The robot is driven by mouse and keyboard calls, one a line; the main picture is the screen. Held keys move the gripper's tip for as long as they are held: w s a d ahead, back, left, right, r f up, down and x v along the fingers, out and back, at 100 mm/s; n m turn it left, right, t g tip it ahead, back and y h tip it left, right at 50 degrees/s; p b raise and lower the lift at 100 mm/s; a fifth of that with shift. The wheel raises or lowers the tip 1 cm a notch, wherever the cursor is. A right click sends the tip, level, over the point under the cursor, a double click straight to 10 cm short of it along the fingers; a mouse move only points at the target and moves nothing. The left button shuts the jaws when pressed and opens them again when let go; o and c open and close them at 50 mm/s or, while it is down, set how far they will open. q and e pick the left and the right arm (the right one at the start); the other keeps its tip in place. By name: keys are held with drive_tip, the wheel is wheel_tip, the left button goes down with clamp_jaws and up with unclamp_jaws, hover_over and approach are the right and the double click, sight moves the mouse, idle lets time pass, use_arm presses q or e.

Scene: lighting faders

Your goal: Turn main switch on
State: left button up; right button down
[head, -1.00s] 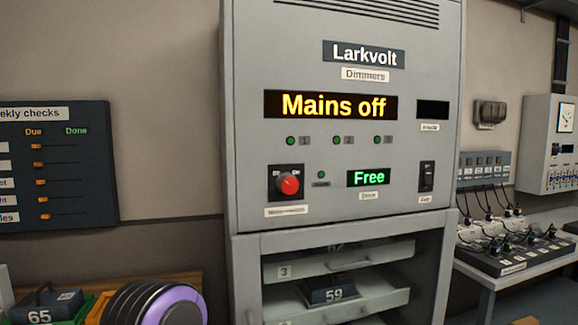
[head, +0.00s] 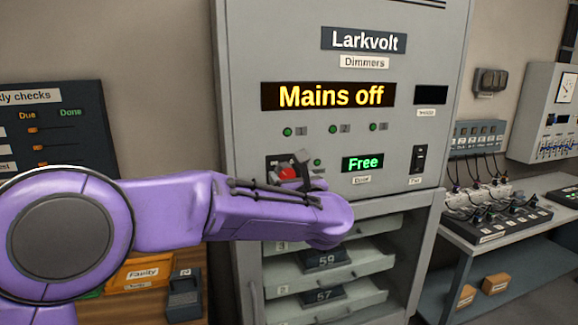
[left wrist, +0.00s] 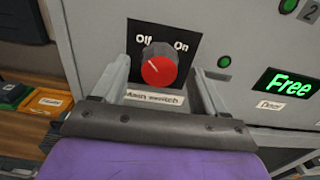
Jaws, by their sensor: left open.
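The main switch (left wrist: 159,66) is a red rotary knob on a black plate marked Off and On. In the left wrist view its white pointer line aims up and left, toward Off. In the head view the knob (head: 288,173) is partly hidden by my left gripper (head: 302,166). My left gripper (left wrist: 160,75) is open, with one finger on each side of the knob as seen from the wrist. I cannot tell whether the fingers touch it. The display (head: 328,95) reads "Mains off". My right gripper is not in view.
A green "Free" door display (head: 362,163) and a black fan switch (head: 418,160) sit right of the knob. Open shelves with numbered modules (head: 325,260) lie below. A bench with cabled gear (head: 495,215) stands at the right.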

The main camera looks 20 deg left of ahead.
use_arm(q)
drive_tip(key=shift+w+a, duration=0.35)
drive_tip(key=shift+w, duration=0.3)
drive_tip(key=shift+c, duration=0.4)
drive_tip(key=c, duration=1)
